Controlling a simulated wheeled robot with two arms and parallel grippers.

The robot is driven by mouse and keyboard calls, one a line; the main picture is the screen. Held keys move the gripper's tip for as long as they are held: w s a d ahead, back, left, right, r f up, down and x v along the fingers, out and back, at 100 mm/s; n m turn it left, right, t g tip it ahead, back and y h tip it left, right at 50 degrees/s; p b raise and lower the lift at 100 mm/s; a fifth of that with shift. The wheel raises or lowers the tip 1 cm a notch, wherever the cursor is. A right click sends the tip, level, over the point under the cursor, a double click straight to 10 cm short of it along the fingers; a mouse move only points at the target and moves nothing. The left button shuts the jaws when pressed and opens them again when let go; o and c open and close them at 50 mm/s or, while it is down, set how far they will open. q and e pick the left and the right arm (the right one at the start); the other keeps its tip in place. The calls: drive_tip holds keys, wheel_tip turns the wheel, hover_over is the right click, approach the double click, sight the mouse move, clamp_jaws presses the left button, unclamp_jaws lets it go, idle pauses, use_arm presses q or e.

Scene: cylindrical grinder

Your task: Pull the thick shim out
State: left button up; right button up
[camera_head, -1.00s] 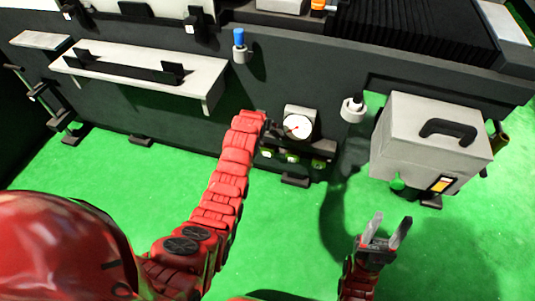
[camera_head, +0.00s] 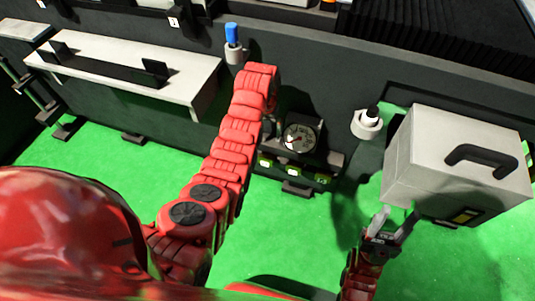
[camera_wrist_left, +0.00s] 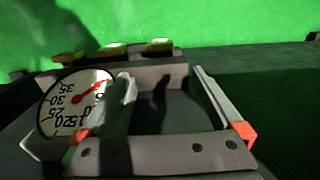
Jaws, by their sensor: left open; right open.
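Several small yellow-green tabs, which may be the shims, stick out in a row under the dial gauge: one at the left (camera_head: 265,161), one in the middle (camera_head: 292,169), one at the right (camera_head: 322,178). I cannot tell which is thick. In the left wrist view the row lies beyond the fingers, with the tab at right (camera_wrist_left: 158,45) roughly ahead of the gap. My left gripper (camera_wrist_left: 161,76) is open and empty, apart from the tabs; in the head view the arm's end hides it. My right gripper (camera_head: 396,221) is open and empty, in front of the grey box.
The dial gauge (camera_head: 300,138) sits just above the tabs and beside my left finger in the wrist view. A grey box (camera_head: 430,150) with a black handle stands at right. A white shelf (camera_head: 130,75) juts out at left. Green floor lies clear in front.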

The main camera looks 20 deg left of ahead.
sight(265, 157)
use_arm(q)
wheel_tip(265, 157, down, 15)
drive_tip(key=b, duration=0.4)
drive_tip(key=shift+f, duration=0.1)
drive_tip(key=shift+f+b, duration=0.8)
drive_tip(key=shift+f, duration=0.05)
drive_tip(key=shift+c, duration=0.3)
clamp_jaws()
